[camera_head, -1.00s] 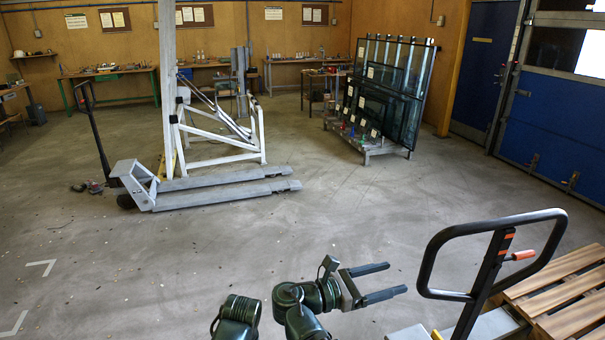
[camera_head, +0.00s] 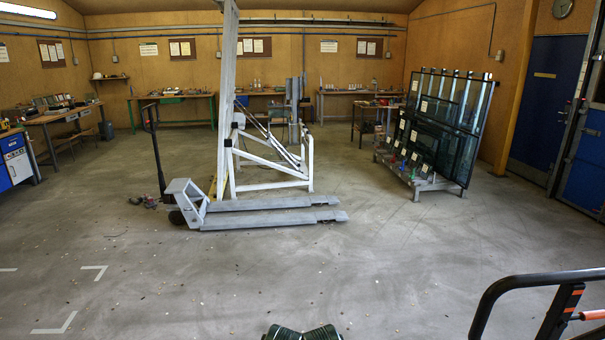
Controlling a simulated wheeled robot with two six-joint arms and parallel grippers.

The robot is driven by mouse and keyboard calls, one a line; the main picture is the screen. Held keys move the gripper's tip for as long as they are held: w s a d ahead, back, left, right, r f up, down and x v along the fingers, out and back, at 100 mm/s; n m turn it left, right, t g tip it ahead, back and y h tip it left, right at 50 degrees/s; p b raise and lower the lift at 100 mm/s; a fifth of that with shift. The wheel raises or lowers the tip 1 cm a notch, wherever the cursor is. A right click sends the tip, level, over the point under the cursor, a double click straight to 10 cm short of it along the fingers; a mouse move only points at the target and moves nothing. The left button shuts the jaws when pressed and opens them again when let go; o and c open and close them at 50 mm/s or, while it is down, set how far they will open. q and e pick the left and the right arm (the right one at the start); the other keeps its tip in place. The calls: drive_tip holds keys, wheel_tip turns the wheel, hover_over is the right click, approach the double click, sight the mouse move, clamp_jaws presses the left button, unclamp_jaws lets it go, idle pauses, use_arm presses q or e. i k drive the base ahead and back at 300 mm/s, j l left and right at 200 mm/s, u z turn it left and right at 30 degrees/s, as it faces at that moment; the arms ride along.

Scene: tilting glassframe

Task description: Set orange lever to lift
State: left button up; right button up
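The orange lever (camera_head: 593,315) shows at the right edge of the head view, low down, lying roughly level and cut off by the edge. It sits inside the black looped handle (camera_head: 520,281) of a truck whose lower part is out of the picture. The handle post carries orange marks. A dark green piece of my own arm shows at the bottom centre, well to the left of the handle. Neither gripper is in view.
A grey pallet truck (camera_head: 262,219) stands left of centre with its forks pointing right, by a white lifting frame (camera_head: 272,172). A glass rack (camera_head: 440,130) stands at the back right. Workbenches line the walls. The foreground floor is clear.

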sight(599, 315)
drive_tip(key=l+z, duration=0.15)
drive_tip(key=z, duration=1.6)
